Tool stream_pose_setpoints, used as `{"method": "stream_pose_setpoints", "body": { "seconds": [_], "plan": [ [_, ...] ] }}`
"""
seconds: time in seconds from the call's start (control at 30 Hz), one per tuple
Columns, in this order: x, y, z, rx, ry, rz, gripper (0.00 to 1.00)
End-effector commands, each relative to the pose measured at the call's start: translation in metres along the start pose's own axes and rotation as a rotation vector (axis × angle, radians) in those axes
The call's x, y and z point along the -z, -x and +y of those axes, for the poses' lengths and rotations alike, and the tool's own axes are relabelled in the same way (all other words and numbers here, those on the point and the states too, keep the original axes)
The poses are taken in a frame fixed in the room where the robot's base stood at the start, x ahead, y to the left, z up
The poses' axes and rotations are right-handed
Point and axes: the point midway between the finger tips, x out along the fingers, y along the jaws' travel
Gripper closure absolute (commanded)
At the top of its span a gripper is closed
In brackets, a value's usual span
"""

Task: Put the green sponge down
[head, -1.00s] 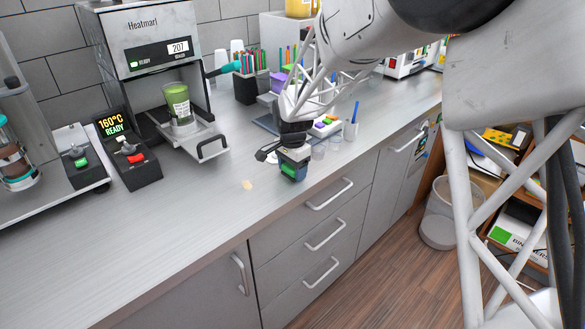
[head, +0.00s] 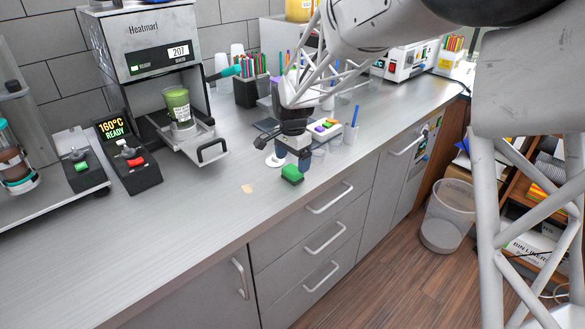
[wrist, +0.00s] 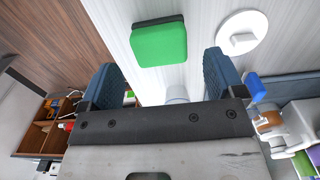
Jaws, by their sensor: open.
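The green sponge (head: 292,174) has a dark lower layer and lies on the grey counter (head: 215,215), near its front edge. In the wrist view the green sponge (wrist: 159,44) lies beyond the fingertips, apart from them. My gripper (head: 292,158) is open and empty, just behind the sponge in the head view.
A white round disc with a knob (wrist: 241,37) lies beside the sponge. The heat sealer (head: 150,60) holds a green cup (head: 178,104) at the back left. The counter's front left is clear except for a small beige patch (head: 248,188).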

Motion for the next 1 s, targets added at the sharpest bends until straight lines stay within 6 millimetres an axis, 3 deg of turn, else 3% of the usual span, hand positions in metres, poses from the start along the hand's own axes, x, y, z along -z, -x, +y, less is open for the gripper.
{"method": "stream_pose_setpoints", "body": {
  "seconds": [0.2,0.43,1.0],
  "plan": [
    [0.000,0.037,0.000,0.003,0.000,0.001,0.12],
    [0.000,0.064,0.000,0.001,0.000,0.001,0.12],
    [0.000,0.073,0.000,0.000,0.000,0.000,0.12]
  ]
}}
